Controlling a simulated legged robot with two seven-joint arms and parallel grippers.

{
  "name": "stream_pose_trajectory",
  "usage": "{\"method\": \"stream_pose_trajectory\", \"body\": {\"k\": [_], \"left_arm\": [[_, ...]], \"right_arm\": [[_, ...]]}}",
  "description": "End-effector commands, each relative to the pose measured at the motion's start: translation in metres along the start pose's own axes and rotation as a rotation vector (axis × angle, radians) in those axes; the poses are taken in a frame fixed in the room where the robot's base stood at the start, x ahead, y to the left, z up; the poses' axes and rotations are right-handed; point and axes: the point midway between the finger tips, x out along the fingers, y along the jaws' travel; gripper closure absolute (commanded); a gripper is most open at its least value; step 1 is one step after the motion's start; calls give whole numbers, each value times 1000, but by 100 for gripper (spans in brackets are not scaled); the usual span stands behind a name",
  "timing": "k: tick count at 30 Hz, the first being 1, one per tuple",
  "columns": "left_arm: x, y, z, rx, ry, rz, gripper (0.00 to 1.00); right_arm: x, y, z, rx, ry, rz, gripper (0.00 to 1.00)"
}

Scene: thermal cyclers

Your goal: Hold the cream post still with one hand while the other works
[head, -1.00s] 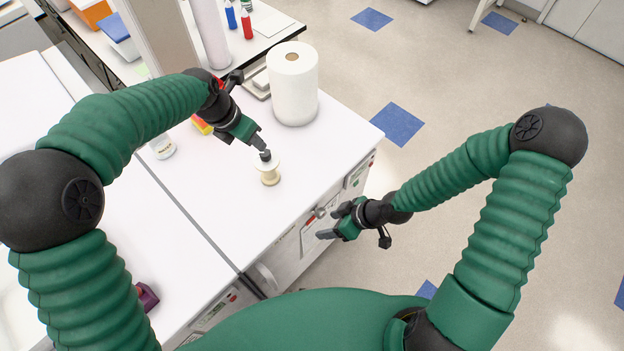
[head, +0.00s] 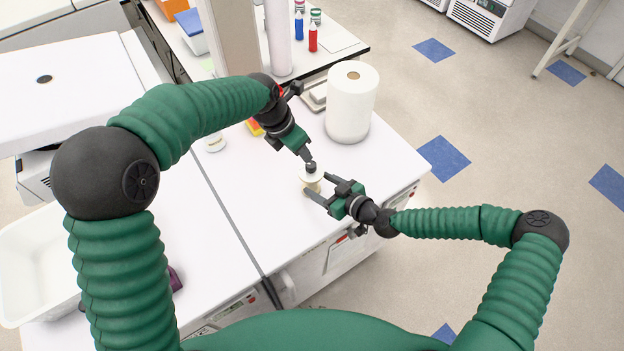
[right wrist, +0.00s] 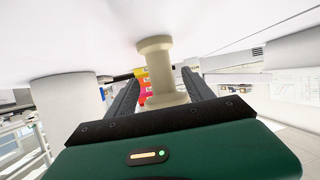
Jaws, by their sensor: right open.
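The cream post (head: 311,177) stands upright on the white worktop, spool-shaped with wide ends and a small dark piece on top. My right gripper (head: 321,188) is open, low beside the post, its fingers pointing left toward it. In the right wrist view, where the worktop is at the top, the post (right wrist: 158,72) shows between the two spread fingers; I cannot tell whether either touches it. My left gripper (head: 307,156) points down at the dark piece from the upper left. Whether its jaws are open and whether it touches the piece is unclear.
A large white roll (head: 350,104) stands behind the post. A white tray (head: 38,265) is at far left. The worktop's front edge is close under my right gripper.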

Motion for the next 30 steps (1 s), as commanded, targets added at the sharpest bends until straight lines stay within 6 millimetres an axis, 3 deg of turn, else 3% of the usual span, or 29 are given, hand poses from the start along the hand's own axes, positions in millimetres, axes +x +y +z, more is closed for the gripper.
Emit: {"method": "stream_pose_trajectory", "body": {"k": [3, 7, 17, 30], "left_arm": [[0, 0, 0, 0, 0, 0, 64], [0, -1, 0, 1, 0, 1, 64], [0, -1, 0, 0, 0, 1, 64], [0, -1, 0, 0, 0, 0, 64]], "right_arm": [[24, -1, 0, 2, 1, -1, 39], [41, 0, 0, 1, 0, -1, 39], [47, 0, 0, 1, 0, -1, 39], [47, 0, 0, 1, 0, -1, 96]]}}
